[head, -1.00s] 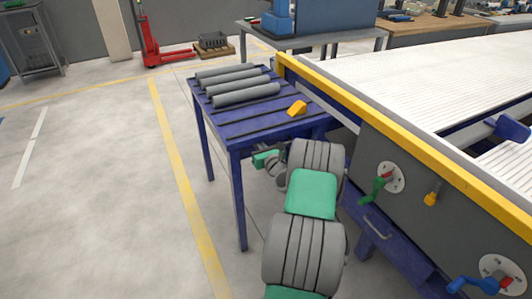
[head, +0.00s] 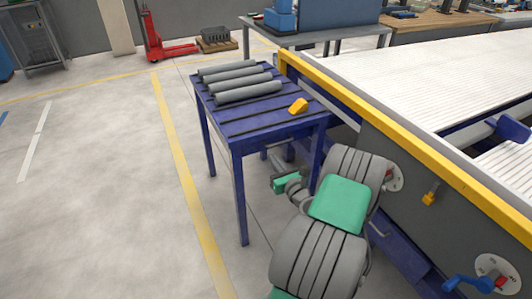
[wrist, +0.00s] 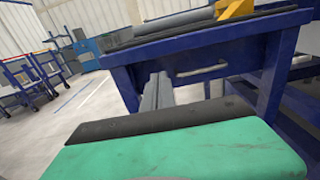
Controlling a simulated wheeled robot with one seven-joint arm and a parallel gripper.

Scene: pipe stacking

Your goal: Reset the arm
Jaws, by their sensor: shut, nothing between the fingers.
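My arm (head: 338,205), with grey ribbed joints and green covers, reaches up from the bottom of the head view, in front of the blue table and beside the conveyor. In the wrist view my gripper (wrist: 158,88) shows as two grey fingers pressed together, shut and empty, pointing at the blue table (wrist: 205,62). In the head view the gripper is small and partly hidden near the table's legs.
A conveyor (head: 440,190) with a yellow rail stands close on the right. The floor left of the table is clear.

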